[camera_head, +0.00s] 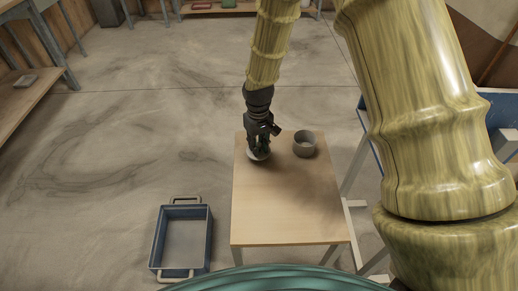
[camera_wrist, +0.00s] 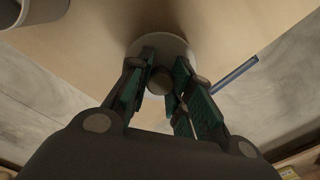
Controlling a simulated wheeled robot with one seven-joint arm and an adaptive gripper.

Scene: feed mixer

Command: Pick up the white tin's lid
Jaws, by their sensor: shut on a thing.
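The lid (camera_head: 257,155) is a pale round disc at the back left of the small wooden table. In the wrist view the lid (camera_wrist: 160,42) shows as a pale disc with a dark round knob (camera_wrist: 160,82) at its middle. My gripper (camera_head: 262,144) is above the lid, pointing down, with its green-padded fingers on either side of the knob and shut on it. I cannot tell whether the lid touches the table. The tin (camera_head: 304,145), greyish and open at the top, stands upright to the right of the lid. Part of it shows in the wrist view (camera_wrist: 35,14).
The wooden table (camera_head: 285,210) is bare towards its front. A blue tray with pale handles (camera_head: 181,239) stands on the floor to the left. Benches line the room's far and left sides. My arm hides part of the right side.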

